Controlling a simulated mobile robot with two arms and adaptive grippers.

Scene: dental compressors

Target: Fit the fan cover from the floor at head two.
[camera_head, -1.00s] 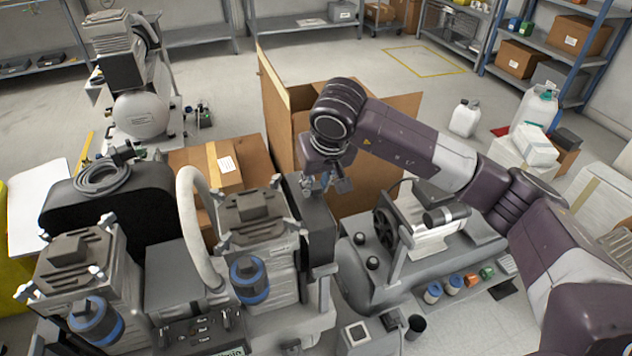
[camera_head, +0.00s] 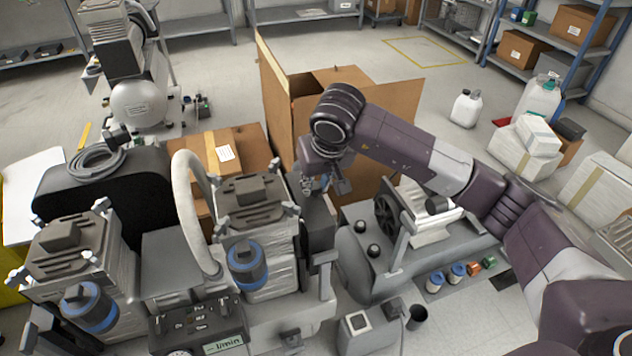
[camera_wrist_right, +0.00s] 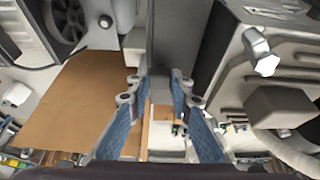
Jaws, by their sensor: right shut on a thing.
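The fan cover (camera_head: 318,222) is a dark grey, tall box-like piece. It stands upright at the right side of the right-hand compressor head (camera_head: 252,200). My right gripper (camera_head: 322,187) is above it, pointing down, with its blue-padded fingers shut on its upper part. In the right wrist view the cover (camera_wrist_right: 176,32) is a grey face beyond the fingertips (camera_wrist_right: 158,84), with the head (camera_wrist_right: 288,105) to its right. Whether the cover touches the head I cannot tell. Another similar head (camera_head: 62,250) is at the left. My left gripper is not in view.
An open cardboard box (camera_head: 390,130) stands behind my right gripper. A grey compressor tank with a fan wheel (camera_head: 386,218) is to the right of the cover. A pale curved hose (camera_head: 186,205) rises left of the right-hand head. Open floor (camera_head: 400,60) lies behind.

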